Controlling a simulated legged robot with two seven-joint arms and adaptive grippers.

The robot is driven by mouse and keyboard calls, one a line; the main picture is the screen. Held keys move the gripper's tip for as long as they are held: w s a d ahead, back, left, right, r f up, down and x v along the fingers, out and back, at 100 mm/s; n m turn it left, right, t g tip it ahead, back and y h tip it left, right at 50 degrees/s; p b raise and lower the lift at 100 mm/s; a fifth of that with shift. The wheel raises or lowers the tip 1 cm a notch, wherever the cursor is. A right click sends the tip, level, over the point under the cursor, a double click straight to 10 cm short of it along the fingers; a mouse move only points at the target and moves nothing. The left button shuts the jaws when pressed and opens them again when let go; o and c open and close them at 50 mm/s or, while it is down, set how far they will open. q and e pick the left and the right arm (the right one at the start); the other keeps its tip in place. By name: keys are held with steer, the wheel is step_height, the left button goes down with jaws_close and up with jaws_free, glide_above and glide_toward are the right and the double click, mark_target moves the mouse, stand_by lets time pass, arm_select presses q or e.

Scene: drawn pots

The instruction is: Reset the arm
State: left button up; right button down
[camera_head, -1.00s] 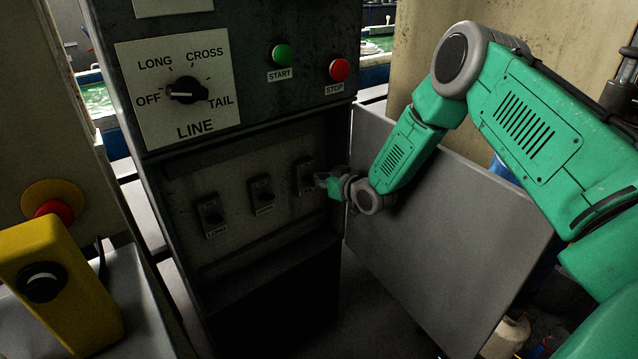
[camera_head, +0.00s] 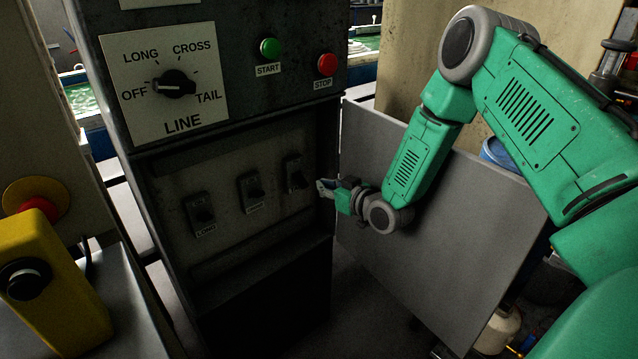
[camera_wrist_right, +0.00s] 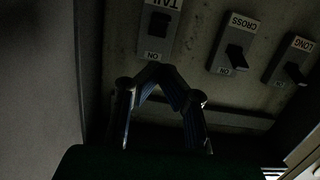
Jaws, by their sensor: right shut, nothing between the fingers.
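My right arm comes in from the right in the head view, and its small gripper (camera_head: 324,188) is just right of the right-hand toggle switch (camera_head: 296,173), apart from it. In the right wrist view my gripper's dark fingers (camera_wrist_right: 155,74) meet at their tips, shut and empty. Beyond them are the TAIL switch (camera_wrist_right: 159,27), the CROSS switch (camera_wrist_right: 236,56) and the LONG switch (camera_wrist_right: 293,72), with ON marks beside them. The middle switch (camera_head: 252,190) and the left switch (camera_head: 202,213) also show in the head view. My left gripper is not in view.
The cabinet has a LINE dial (camera_head: 174,85), a green START button (camera_head: 269,48) and a red STOP button (camera_head: 327,64). Its open grey door (camera_head: 440,225) stands close behind my right forearm. A yellow box (camera_head: 50,290) with a black knob is at lower left.

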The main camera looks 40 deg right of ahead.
steer(key=shift+d+f, duration=0.1)
steer(key=shift+d, duration=0.1)
stand_by(0.3)
steer(key=s+a+f+g, duration=0.8)
steer(key=s+a+f, duration=0.6)
steer(key=s, duration=0.4)
steer(key=s+f+g, duration=0.2)
steer(key=s+g, duration=0.1)
steer(key=s, duration=0.8)
steer(key=s+a+f+g+h, duration=0.1)
steer(key=s+g, duration=0.3)
steer(key=s, duration=0.6)
steer(key=shift+s+f, duration=0.4)
steer(key=shift+f, duration=0.05)
steer(key=shift+a, duration=0.1)
